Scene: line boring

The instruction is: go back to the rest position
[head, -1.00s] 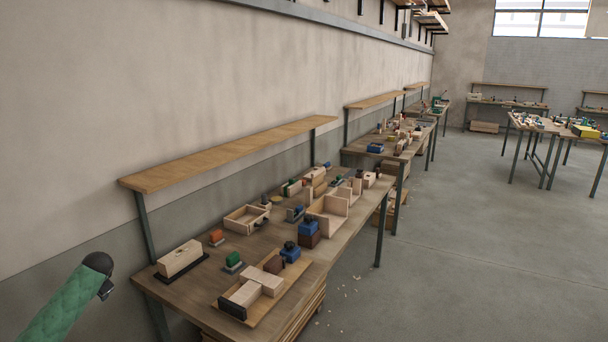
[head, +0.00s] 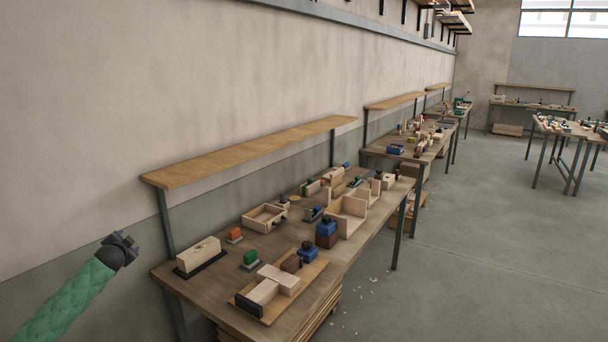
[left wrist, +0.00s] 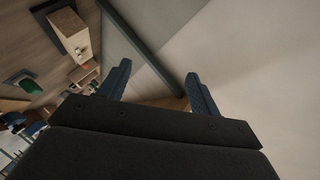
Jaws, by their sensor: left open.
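My left gripper (head: 128,243) is at the end of my green-sleeved arm in the head view. It is raised beside the near left end of the workbench, in front of the wall. In the left wrist view its two blue fingers (left wrist: 160,88) stand apart with nothing between them. They are clear of everything on the bench. My right gripper is in neither view.
The workbench (head: 210,308) holds a wooden block (head: 199,255), an open wooden box (head: 264,218) and a board with blocks (head: 290,296). A shelf (head: 250,150) runs above it on a post. More benches stand beyond. Free floor (head: 500,250) lies to the right.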

